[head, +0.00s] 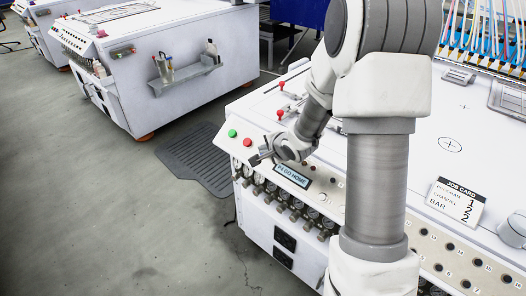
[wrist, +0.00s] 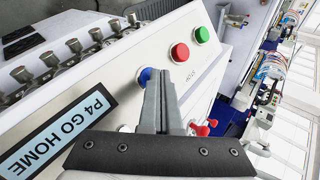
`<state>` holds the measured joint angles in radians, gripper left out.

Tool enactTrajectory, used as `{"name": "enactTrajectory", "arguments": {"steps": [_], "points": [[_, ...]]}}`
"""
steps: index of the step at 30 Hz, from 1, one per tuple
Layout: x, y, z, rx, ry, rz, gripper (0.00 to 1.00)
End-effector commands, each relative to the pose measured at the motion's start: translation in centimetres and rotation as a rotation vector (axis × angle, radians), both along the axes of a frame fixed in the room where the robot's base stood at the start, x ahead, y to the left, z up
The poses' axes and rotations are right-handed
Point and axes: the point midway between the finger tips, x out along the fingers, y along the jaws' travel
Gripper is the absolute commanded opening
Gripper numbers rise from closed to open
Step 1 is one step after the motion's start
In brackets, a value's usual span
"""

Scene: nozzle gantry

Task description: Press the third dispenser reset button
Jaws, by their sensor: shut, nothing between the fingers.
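My gripper (head: 258,158) is shut and empty, low over the front left corner of the white machine's control panel. In the wrist view its fingertips (wrist: 158,72) partly cover a blue button (wrist: 145,75); I cannot tell whether they touch it. A red button (wrist: 180,52) and a green button (wrist: 202,35) stand in line beyond the blue one. In the head view the green button (head: 232,133) and red button (head: 248,142) are left of my gripper. No button is readable as the third dispenser reset.
A display reading "P4 GO HOME" (head: 292,175) lies beside my gripper. A row of gauges and fittings (head: 285,200) runs along the machine's front. Red knobs (head: 281,86) stand behind. A job card (head: 456,201) lies at right. Open floor (head: 120,210) is at left.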

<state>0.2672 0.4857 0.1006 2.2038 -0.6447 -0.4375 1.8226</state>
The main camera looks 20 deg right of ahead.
Motion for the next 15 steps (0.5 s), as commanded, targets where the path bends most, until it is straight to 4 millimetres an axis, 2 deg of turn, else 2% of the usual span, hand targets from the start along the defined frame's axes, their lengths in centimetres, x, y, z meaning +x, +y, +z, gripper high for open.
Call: {"name": "enactTrajectory", "arguments": {"steps": [7,15], "points": [[0.0,0.0,0.1,0.0,0.001,-0.001,0.0],[-0.5,0.6,1.3,0.0,0.002,-0.001,0.0]]}}
